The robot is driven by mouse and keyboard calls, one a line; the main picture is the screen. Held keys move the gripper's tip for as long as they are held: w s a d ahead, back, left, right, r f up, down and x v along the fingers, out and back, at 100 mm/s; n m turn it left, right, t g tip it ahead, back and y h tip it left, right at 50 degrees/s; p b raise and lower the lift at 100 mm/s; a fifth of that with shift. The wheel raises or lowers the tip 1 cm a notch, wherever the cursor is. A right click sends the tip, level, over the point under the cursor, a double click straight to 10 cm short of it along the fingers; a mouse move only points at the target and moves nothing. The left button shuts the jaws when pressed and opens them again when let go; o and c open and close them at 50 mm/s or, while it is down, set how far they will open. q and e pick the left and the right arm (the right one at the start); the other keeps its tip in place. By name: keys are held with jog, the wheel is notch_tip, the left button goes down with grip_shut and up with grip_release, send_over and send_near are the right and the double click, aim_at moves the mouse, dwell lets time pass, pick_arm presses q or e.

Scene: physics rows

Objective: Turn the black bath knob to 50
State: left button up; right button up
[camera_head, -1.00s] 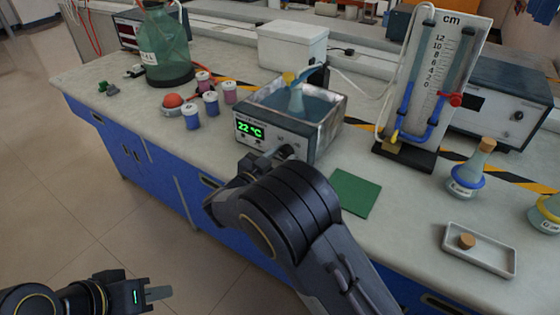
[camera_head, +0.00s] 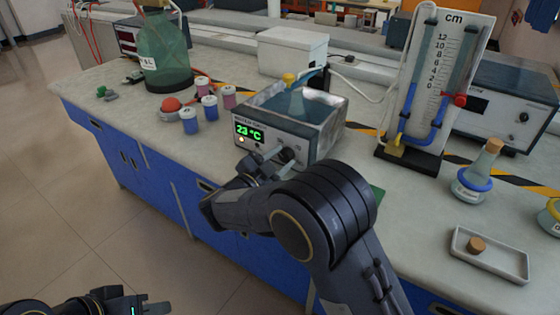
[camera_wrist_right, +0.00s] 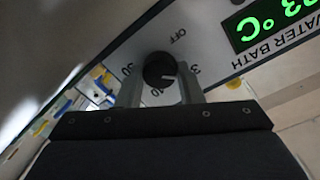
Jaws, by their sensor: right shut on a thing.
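The water bath (camera_head: 297,118) stands on the bench with a flask in its water. Its green display (camera_head: 249,132) reads 23 °C. The black knob (camera_wrist_right: 160,70) is on its front panel, with OFF and number marks around it; its pale pointer line points toward the lower right in the wrist view, and I cannot tell the exact mark. My right gripper (camera_wrist_right: 160,88) is shut on the knob, a finger on either side. In the head view, the right gripper (camera_head: 277,163) is at the panel. My left gripper (camera_head: 150,303) is low at the left, partly cut off, away from the bench.
Several small jars (camera_head: 209,107) and a red-topped object (camera_head: 170,104) stand left of the bath. A manometer board (camera_head: 440,80) stands to its right. A flask (camera_head: 474,178) and a white tray (camera_head: 505,262) with a cork sit further right.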

jog(key=o, duration=1)
jog(key=shift+s+a, duration=0.1)
jog(key=v, duration=0.7)
jog(key=shift+s+a, duration=0.2)
jog(key=shift+s, duration=0.05)
